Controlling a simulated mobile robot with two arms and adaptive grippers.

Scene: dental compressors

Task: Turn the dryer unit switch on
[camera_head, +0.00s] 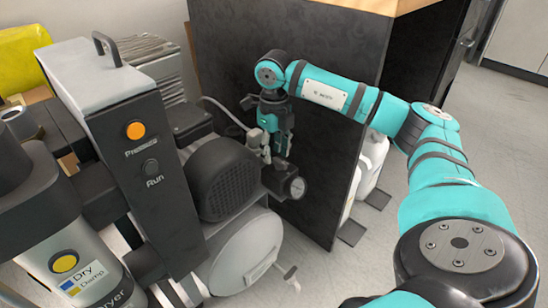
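The tall grey and black control box (170,215) stands at left, with an orange round light marked "Pressure" (135,130) and a dark round knob marked "Run" (151,167). The dryer cylinder (75,258) at lower left has a yellow round spot above a "Dry / Damp" label. I cannot make out which part is the dryer unit switch. My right gripper (276,150) points down beside the compressor's fittings, behind the dark fan grille; its fingers are too small and overlapped to judge.
A dark cabinet (345,50) stands behind my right arm. White containers (370,165) stand beside it. The floor at right is clear.

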